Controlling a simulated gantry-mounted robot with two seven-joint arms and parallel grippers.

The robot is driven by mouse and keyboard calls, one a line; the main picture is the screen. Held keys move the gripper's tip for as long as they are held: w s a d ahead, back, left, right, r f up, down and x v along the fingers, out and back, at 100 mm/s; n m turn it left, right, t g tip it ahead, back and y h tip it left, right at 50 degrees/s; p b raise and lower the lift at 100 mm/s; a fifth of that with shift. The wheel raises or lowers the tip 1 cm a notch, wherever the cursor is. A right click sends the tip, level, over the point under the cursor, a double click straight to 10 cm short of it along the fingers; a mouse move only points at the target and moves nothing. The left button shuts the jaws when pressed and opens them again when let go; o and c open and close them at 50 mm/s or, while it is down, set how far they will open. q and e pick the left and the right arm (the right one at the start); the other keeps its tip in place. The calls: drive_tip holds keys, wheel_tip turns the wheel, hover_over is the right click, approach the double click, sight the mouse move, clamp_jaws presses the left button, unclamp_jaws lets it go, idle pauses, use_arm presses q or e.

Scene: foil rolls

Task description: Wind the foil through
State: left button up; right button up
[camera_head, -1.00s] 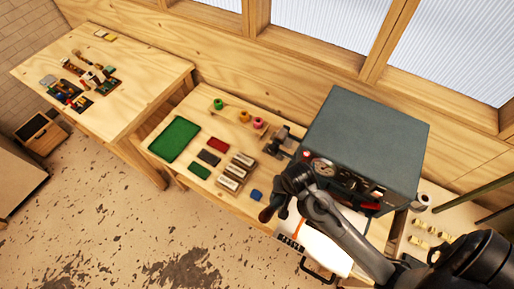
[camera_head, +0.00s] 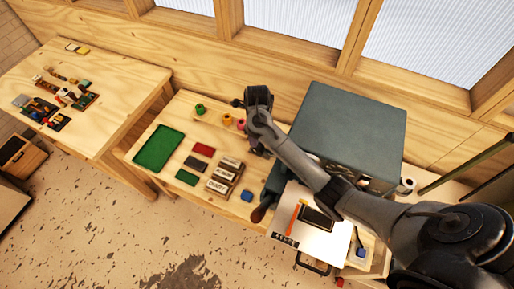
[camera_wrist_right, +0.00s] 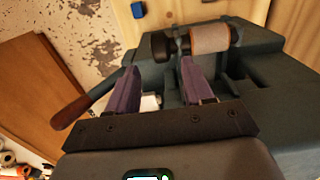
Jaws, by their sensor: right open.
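Three foil rolls, green (camera_head: 200,109), yellow (camera_head: 228,119) and pink (camera_head: 241,124), stand on the bench left of the grey stamping machine (camera_head: 350,130). My right gripper (camera_head: 258,103) is beside the pink roll in the head view, and its fingertips are hidden there. In the right wrist view the gripper (camera_wrist_right: 160,85) is open, with nothing between its fingers. A copper-pink roll (camera_wrist_right: 211,38) sits on a dark spindle just beyond the right finger, apart from it. A small white roll (camera_wrist_right: 150,102) shows behind the fingers. My left gripper is not in view.
The machine's wooden-grip lever (camera_head: 262,210) sticks out at the front left. A white sheet (camera_head: 318,243) lies at the machine's front. A green tray (camera_head: 158,148), labelled boxes (camera_head: 222,175) and a blue block (camera_head: 247,195) lie on the bench. Another table (camera_head: 110,85) stands left.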

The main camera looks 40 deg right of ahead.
sight(259, 148)
wheel_tip(259, 148, down, 8)
drive_tip(key=shift+f+p, duration=0.2)
drive_tip(key=shift+p, duration=0.15)
drive_tip(key=shift+f, duration=0.45)
clamp_jaws()
drive_tip(key=shift+s+a+t+y, duration=0.15)
drive_tip(key=shift+t+y, duration=0.35)
drive_tip(key=shift+t, duration=0.5)
drive_tip(key=shift+t+y+b, duration=0.3)
drive_tip(key=shift+t+b, duration=0.5)
drive_tip(key=shift+b, duration=0.15)
drive_tip(key=shift+r, duration=0.1)
drive_tip(key=shift+d, duration=0.2)
unclamp_jaws()
drive_tip(key=shift+s, duration=0.1)
